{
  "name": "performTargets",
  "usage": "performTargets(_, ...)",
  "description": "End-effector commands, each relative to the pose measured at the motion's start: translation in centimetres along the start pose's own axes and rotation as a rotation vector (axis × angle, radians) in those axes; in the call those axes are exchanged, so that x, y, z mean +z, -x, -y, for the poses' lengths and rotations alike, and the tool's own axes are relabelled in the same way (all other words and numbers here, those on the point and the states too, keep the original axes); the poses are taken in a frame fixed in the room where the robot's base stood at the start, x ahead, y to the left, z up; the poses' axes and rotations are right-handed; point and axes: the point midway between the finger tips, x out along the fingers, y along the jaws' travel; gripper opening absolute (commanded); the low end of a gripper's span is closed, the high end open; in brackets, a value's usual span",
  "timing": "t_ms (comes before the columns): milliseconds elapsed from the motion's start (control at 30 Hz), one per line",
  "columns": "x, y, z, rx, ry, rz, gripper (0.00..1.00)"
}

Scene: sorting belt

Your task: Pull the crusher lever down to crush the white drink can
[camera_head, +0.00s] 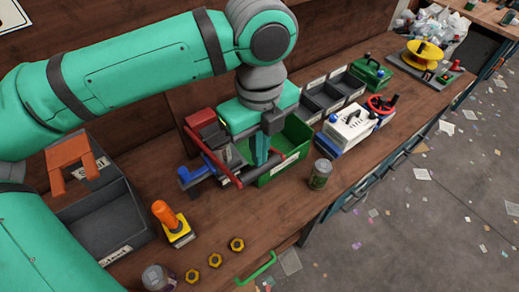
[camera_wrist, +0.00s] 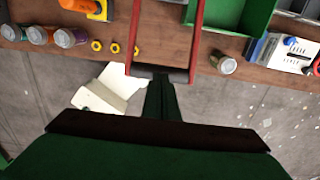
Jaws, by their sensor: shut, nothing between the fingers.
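The crusher (camera_head: 203,172) stands on the bench, with a red block at its back and a blue part at its left. Its red lever (camera_head: 213,158) slants down toward the bench's front edge. In the wrist view the lever's two red side bars (camera_wrist: 197,35) run toward a dark crossbar (camera_wrist: 158,69). My gripper (camera_head: 262,160) is shut and empty, pointing down near the lever's front end. In the wrist view the closed fingertips (camera_wrist: 160,80) are close to the crossbar; I cannot tell whether they touch. I cannot make out the white drink can; the lever and gripper cover much of the crusher.
A green bin (camera_head: 292,135) stands directly behind and right of my gripper. A can (camera_head: 320,174) stands to the right near the front edge. An orange-handled device (camera_head: 172,222) and yellow nuts (camera_head: 214,260) lie to the left. A white machine (camera_head: 351,126) is farther right.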

Motion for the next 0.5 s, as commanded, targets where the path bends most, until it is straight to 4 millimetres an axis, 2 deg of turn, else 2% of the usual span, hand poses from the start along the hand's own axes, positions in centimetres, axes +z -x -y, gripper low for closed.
performTargets(267,0.0,-0.1,0.0,0.0,0.001,0.0,0.0)
performTargets(500,-0.3,-1.3,-0.1,0.0,0.001,-0.001,0.0)
